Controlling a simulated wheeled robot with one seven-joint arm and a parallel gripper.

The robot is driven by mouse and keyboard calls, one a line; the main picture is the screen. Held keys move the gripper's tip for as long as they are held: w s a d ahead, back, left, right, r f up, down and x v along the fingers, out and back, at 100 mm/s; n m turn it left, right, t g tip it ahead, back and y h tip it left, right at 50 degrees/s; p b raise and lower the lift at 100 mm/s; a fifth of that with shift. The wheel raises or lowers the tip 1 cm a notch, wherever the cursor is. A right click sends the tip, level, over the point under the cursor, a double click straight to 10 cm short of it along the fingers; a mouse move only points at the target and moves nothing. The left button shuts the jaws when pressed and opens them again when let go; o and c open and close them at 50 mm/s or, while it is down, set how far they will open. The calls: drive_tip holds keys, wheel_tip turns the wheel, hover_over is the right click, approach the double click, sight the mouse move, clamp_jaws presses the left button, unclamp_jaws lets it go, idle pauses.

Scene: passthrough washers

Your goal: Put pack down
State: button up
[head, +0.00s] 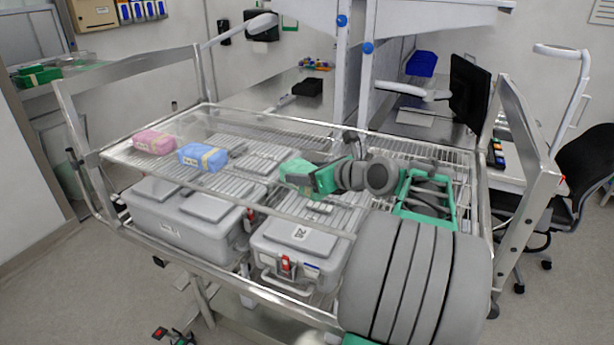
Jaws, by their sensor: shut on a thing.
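A blue pack (203,157) with a yellowish band and a small label is at the left-middle of the wire-rack cart top. My gripper (232,153) reaches in from the right and is shut on the right end of this pack. The fingers are small and dark here, and their exact hold is hard to make out. The pack looks level and low over the rack; I cannot tell whether it touches the rack. A pink pack (154,142) with a pale band lies to its left, apart from it.
The metal cart (240,118) has raised side frames and clear panels. Grey lidded containers (185,220) and a smaller grey case (297,250) sit at its near side. My arm covers its right part. A bench with a monitor (468,90) and a black chair (585,160) stand right.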

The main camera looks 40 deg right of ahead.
drive_tip(key=shift+f, duration=0.7)
drive_tip(key=shift+f, duration=0.1)
drive_tip(key=o, duration=1.7)
drive_tip(key=shift+f, duration=0.1)
drive_tip(key=shift+c, duration=0.2)
drive_tip(key=shift+s, duration=0.1)
drive_tip(key=b+v, duration=0.1)
drive_tip(key=v, duration=0.6)
drive_tip(key=shift+d, duration=0.1)
drive_tip(key=shift+s+r, duration=0.2)
